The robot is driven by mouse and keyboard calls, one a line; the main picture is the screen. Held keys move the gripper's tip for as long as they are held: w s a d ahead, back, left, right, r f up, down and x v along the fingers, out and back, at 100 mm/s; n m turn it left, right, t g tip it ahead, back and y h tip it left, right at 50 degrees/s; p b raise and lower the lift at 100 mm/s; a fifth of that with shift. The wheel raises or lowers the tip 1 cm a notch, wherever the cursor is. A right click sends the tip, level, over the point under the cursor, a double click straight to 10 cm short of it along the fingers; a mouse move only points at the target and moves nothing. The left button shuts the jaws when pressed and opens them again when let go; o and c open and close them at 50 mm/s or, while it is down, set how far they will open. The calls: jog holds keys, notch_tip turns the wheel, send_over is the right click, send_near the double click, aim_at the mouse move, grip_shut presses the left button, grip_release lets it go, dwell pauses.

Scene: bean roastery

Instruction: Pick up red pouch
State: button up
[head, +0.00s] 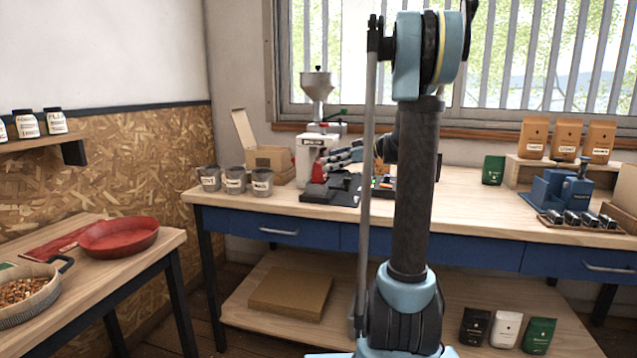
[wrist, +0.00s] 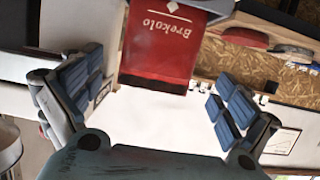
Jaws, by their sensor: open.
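My gripper (wrist: 150,92) is open, with blue-padded fingers to the left and right of the pouch's lower end. Clear gaps show on both sides and neither finger touches it. In the head view my gripper (head: 338,160) is over the back table, beside the grinder.
The grinder (head: 316,150) stands close to my gripper, with a black tray (head: 332,193) below. Grey cups (head: 235,180) stand to the left. A green pouch (head: 493,170) and brown bags (head: 566,138) are to the right. The table's front middle is clear.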

aim_at(319, 161)
jog(key=x, duration=0.4)
jog(key=shift+w+a+f, duration=0.1)
jog(key=shift+w+f, duration=0.1)
jog(key=shift+w, duration=0.05)
jog(key=c, duration=1.5)
jog(key=shift+r, duration=0.1)
